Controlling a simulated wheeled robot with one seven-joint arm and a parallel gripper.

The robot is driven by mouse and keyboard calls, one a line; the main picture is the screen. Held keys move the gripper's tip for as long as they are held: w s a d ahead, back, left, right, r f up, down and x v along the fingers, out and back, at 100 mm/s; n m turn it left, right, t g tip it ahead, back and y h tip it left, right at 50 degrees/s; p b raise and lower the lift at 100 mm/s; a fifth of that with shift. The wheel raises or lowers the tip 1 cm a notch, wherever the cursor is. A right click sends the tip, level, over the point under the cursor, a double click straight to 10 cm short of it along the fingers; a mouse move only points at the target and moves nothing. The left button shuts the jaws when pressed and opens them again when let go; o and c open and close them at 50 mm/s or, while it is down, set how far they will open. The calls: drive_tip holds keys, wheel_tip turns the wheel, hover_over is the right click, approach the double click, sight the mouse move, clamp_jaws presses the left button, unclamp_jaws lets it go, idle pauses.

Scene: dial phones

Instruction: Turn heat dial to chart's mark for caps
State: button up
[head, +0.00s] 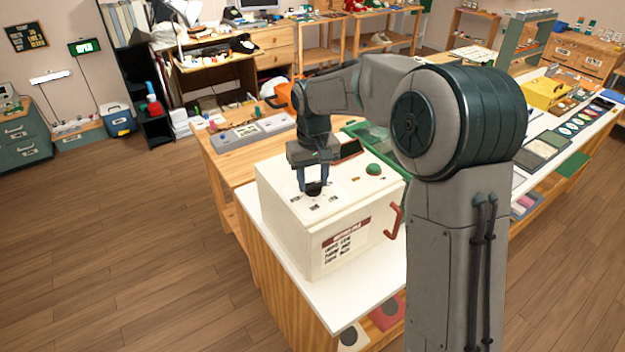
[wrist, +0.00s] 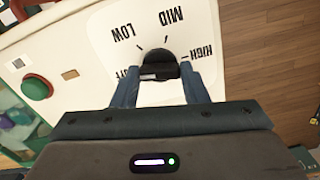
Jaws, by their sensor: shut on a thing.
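The heat dial is a black knob (wrist: 160,66) on the top of a cream box-shaped machine (head: 292,225). In the wrist view its white plate (wrist: 110,32) carries the words LOW, MID and HIGH, and a fourth label partly hidden by a finger. My gripper (head: 314,188) points down at the dial, with its two fingers shut on opposite sides of the knob. The knob's pointer direction is hard to tell. A chart with a red header (head: 346,232) is on the machine's front; its lines are too small to read.
A green button (head: 373,169) and a red handle (head: 395,219) are on the machine. The machine stands on a white-topped wooden table (head: 355,300). Wooden floor (head: 130,240) is clear at left.

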sight(313, 183)
drive_tip(key=m+b, duration=0.1)
drive_tip(key=m, duration=0.3)
drive_tip(key=shift+m+b, duration=0.3)
drive_tip(key=shift+m, duration=2.2)
drive_tip(key=shift+r, duration=0.1)
drive_tip(key=o, duration=1)
wheel_tip(313, 183, up, 14)
drive_tip(key=shift+f+b, duration=0.15)
drive_tip(key=shift+b, duration=0.25)
